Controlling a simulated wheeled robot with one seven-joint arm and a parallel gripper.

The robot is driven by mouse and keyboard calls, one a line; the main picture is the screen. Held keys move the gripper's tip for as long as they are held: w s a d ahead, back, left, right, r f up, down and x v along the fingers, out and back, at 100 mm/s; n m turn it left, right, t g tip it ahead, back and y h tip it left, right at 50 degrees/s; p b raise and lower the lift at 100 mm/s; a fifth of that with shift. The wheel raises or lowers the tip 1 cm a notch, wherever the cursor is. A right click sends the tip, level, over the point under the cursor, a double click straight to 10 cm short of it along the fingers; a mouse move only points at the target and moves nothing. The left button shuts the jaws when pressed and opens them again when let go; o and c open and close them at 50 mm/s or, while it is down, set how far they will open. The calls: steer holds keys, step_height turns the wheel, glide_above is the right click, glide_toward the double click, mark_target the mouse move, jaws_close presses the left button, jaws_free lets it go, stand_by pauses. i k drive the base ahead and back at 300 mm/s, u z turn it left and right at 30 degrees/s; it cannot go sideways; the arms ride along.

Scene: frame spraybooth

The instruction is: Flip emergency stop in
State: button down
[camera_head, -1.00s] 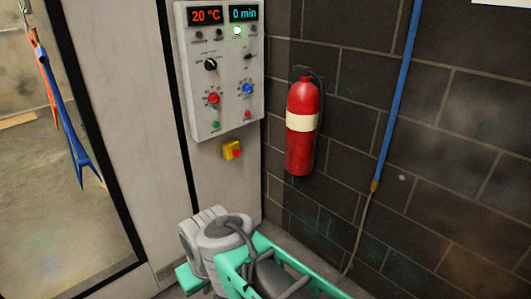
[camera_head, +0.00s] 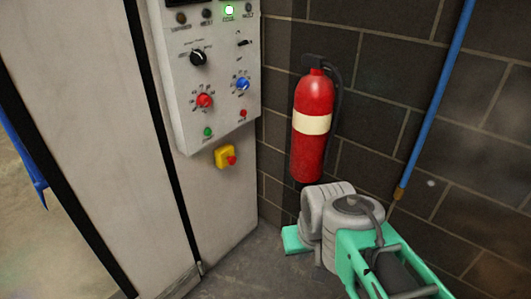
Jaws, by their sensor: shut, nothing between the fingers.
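The emergency stop is a small yellow box (camera_head: 221,153) with a red button (camera_head: 232,160) on its front. It is mounted on the pale cabinet face just below the control panel (camera_head: 186,125). Nothing covers it. The button faces out towards the lower right; I cannot tell whether it is pressed in or out. My arm (camera_head: 350,215), grey and teal, rises at the lower right, to the right of the stop and apart from it in the picture. I cannot make out my gripper in this view.
The panel carries a black knob (camera_head: 198,58), a red knob (camera_head: 204,101) and a blue knob (camera_head: 242,84). A red fire extinguisher (camera_head: 312,150) hangs on the dark block wall, right of the cabinet. A blue pipe (camera_head: 435,100) runs down further right. Bare floor (camera_head: 245,265) shows below the stop.

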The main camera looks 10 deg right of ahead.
mark_target(232, 160)
steer(key=u, duration=0.15)
steer(key=i, duration=0.8)
steer(key=u, duration=0.85)
steer(key=i, duration=0.3)
steer(key=u, duration=0.3)
